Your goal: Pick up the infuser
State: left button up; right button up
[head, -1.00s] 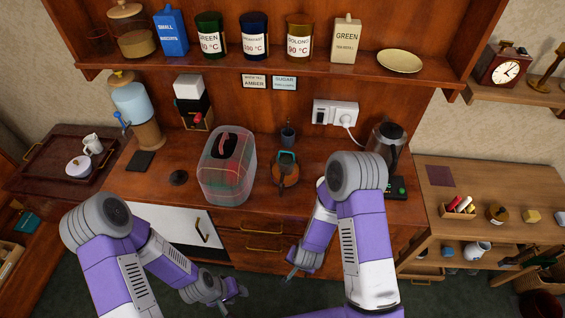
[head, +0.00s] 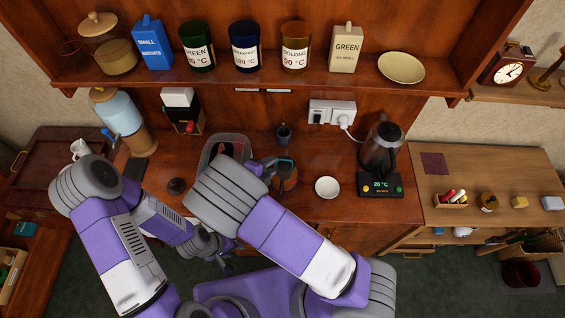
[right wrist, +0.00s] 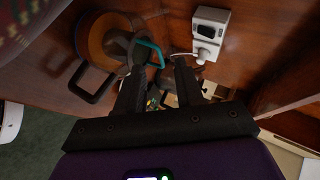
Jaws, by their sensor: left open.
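A small teal loop handle (head: 285,161), which looks like the infuser's, sits at the brown-orange pot (head: 287,179) on the counter. It also shows in the right wrist view (right wrist: 151,52), with the pot (right wrist: 102,42) beside it. My right gripper (head: 270,165) is right beside the pot and handle, partly hidden by my forearm. In the right wrist view its two dark fingers (right wrist: 160,58) are apart, with the teal handle near the left fingertip; I cannot tell whether they touch. My left gripper (head: 226,262) is open and low in front of the counter, away from the pot.
A cosy-like cover in a clear bin (head: 222,143) stands left of the pot, largely hidden by my arm. A dark cup (head: 284,134) stands behind, a white bowl (head: 327,187) to the right. A kettle (head: 381,150) stands further right. The shelf (head: 290,77) overhangs the back.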

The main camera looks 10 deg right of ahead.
aim_at(281, 168)
jog(key=x, duration=0.5)
jog(key=shift+s+d+f+p, duration=0.1)
jog(key=shift+d+p, duration=0.3)
jog(key=shift+d, duration=0.2)
grip_shut()
